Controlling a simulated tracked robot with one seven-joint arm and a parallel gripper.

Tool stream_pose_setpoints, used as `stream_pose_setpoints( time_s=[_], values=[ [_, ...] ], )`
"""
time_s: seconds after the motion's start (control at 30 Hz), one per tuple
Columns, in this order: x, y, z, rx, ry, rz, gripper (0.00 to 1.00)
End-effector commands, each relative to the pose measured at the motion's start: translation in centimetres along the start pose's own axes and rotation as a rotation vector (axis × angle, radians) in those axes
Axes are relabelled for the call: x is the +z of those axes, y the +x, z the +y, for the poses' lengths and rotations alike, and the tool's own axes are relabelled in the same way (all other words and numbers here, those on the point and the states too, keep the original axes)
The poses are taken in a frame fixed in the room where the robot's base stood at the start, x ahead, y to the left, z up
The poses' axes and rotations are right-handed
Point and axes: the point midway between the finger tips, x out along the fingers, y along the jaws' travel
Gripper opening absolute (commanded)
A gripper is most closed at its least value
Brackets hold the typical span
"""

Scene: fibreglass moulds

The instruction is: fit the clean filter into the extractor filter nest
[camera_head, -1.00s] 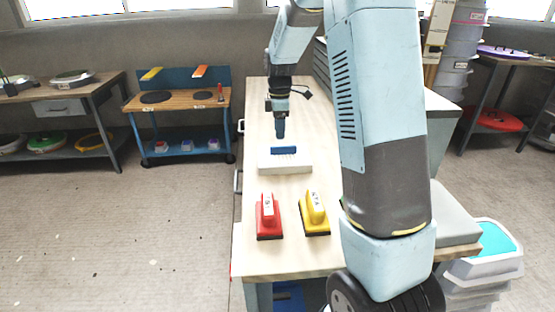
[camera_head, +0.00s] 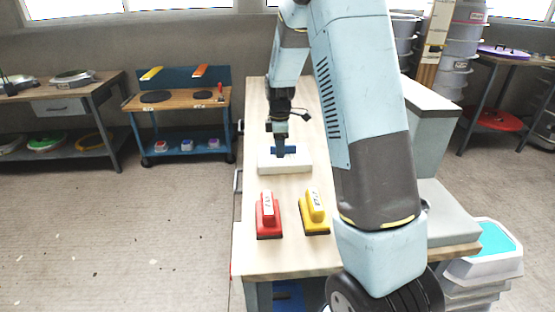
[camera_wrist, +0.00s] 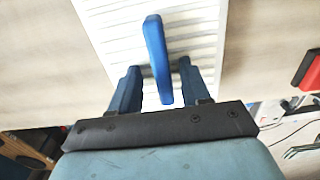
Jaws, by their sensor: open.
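The clean filter (camera_head: 287,165) appears to be the white slatted block lying flat on the wooden bench, with a blue handle (camera_head: 290,150) on top. The wrist view shows its white slats (camera_wrist: 108,30) and the blue handle (camera_wrist: 156,55) standing up from them. My gripper (camera_head: 280,149) is down at the handle. In the wrist view my gripper (camera_wrist: 159,70) is open, with one blue finger on each side of the handle and a gap showing on both sides. I cannot make out the extractor filter nest.
A red handled block (camera_head: 268,216) and a yellow handled block (camera_head: 315,213) stand on the near bench top (camera_head: 290,258). A grey box-like unit (camera_head: 433,130) stands on the right, partly behind my arm. The bench strip left of the blocks is clear.

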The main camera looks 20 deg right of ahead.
Motion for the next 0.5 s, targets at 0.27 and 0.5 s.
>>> stream_pose_setpoints(
  time_s=[0.27,0.5],
  values=[
    [-0.06,-0.03,0.0,0.0,-0.001,0.0,0.22],
    [-0.13,-0.04,-0.01,0.0,-0.002,0.0,0.0]
  ],
)
